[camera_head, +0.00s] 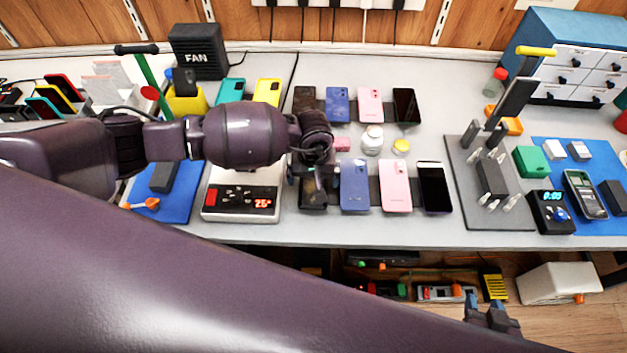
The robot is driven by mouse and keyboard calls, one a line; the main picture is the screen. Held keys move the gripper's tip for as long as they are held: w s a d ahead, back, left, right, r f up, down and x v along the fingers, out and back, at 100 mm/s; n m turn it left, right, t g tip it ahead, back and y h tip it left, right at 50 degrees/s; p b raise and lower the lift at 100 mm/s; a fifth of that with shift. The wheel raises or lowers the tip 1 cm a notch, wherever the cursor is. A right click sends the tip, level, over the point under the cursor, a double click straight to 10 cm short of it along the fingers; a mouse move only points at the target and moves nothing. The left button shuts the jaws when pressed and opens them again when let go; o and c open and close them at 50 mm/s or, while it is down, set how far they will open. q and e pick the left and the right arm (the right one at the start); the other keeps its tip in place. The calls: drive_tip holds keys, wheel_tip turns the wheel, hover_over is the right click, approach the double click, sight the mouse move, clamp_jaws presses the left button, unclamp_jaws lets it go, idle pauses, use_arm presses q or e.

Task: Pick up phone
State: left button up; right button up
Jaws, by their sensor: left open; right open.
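A near row of phones lies on the grey table (270,228): a dark phone (314,201), a blue phone (354,188), a pink phone (396,188) and a black-screened phone (434,190). A back row holds a dark brown phone (304,98), a blue one (338,104), a pink one (369,104) and a black one (406,105). My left gripper (312,184) is open and points down over the near dark phone, partly hiding it. I cannot tell whether it touches the phone. My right gripper (490,312) is open and empty, in front of the table's edge, low in the picture.
A scale (241,210) stands left of the near phones. A dark mat (470,205) with a clamp stand lies at the right, beside a timer (550,212) and a blue mat (598,150). Jars (372,140) sit between the phone rows. My arm covers the lower left.

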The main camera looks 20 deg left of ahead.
use_arm(q)
drive_tip(key=c, duration=1)
drive_tip(key=shift+r, duration=0.15)
